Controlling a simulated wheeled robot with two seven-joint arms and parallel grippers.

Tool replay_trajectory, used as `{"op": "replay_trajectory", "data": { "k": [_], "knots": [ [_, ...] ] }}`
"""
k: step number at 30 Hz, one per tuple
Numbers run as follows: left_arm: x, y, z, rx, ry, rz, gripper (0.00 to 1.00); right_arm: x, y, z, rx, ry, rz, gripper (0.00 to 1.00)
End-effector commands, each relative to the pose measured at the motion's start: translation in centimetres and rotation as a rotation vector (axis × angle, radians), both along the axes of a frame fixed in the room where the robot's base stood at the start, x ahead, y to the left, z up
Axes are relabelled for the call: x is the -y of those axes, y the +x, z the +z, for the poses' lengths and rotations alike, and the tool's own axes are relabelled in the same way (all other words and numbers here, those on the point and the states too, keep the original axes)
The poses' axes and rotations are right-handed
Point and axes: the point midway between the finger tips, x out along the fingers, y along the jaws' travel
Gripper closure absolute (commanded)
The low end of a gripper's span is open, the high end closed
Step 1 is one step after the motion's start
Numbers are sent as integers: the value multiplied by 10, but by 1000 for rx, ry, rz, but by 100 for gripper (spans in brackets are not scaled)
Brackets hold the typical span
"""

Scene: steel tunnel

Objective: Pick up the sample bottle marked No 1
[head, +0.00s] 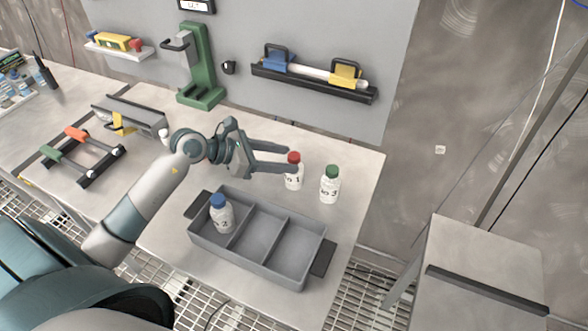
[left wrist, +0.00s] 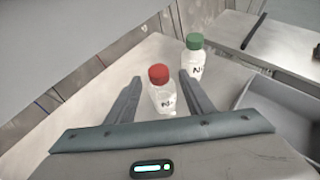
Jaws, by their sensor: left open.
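The sample bottle No 1 (head: 293,174) is white with a red cap and stands upright on the table, right at the fingertips of my left gripper (head: 284,158). In the left wrist view the red-capped bottle (left wrist: 161,90) is between the two open fingers (left wrist: 160,88), nearer their tips. I cannot tell whether either finger touches it. The green-capped bottle No 3 (head: 329,186) stands upright just to its right; it also shows beyond the right finger in the left wrist view (left wrist: 194,62). My right gripper is not in view.
A grey three-compartment tray (head: 262,246) lies in front, with the blue-capped bottle No 2 (head: 221,215) in its left compartment. A green stand (head: 200,70) and a wall rack (head: 315,81) are behind. The table's right edge lies beyond bottle No 3.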

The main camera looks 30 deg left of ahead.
Motion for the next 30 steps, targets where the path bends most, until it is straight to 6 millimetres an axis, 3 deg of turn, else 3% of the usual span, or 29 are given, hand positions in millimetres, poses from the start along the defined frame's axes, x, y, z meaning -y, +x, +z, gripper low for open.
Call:
{"op": "replay_trajectory", "data": {
  "k": [3,9,25,30],
  "knots": [
    [9,11,0,-1,-4,1,52,0,0,15,0,0,0,69],
    [20,24,-13,0,-2,1,52,0,0,21,1,0,0,69],
    [21,25,-16,0,0,0,52,0,0,20,1,0,1,69],
    [21,25,-16,0,0,0,93,1,0,20,0,0,1,69]
  ]
}}
